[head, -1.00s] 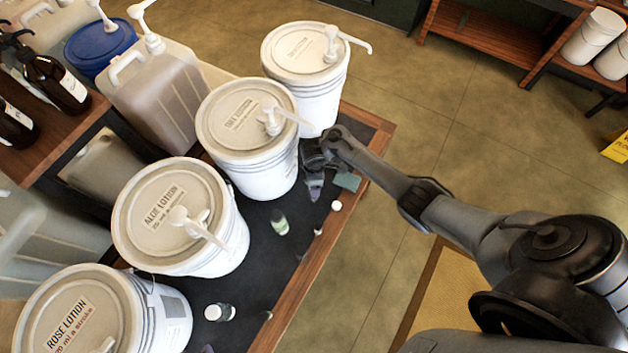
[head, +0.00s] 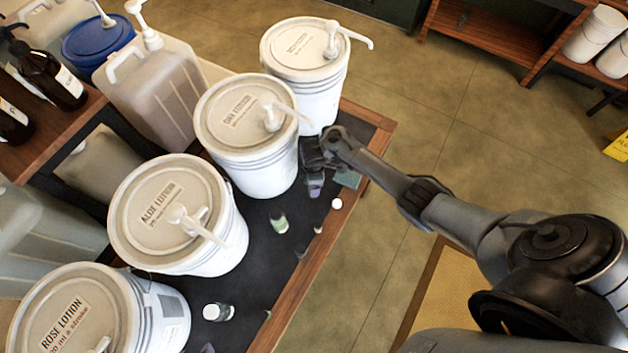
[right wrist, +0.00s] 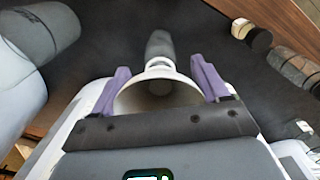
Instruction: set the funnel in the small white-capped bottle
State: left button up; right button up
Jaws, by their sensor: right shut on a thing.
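My right gripper (head: 314,190) is over the dark table top, beside the second bucket from the back. In the right wrist view its purple fingers (right wrist: 160,85) are shut on a white funnel (right wrist: 158,92), one on each side of the wide mouth. A grey bottle-like shape (right wrist: 160,44) with a pale neck lies just beyond the funnel; I cannot tell whether the spout is in it. In the head view the funnel is hidden by the gripper. A small white-capped bottle (head: 218,312) is at the front of the table. My left gripper is not in view.
White pump buckets (head: 247,135) line the table's left side. A green-labelled bottle (head: 279,222), a white cap (head: 337,203) and a teal pad (head: 347,178) are near the right gripper. The wooden table edge (head: 290,290) is close on the right.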

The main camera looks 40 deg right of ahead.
jog(key=o, duration=1)
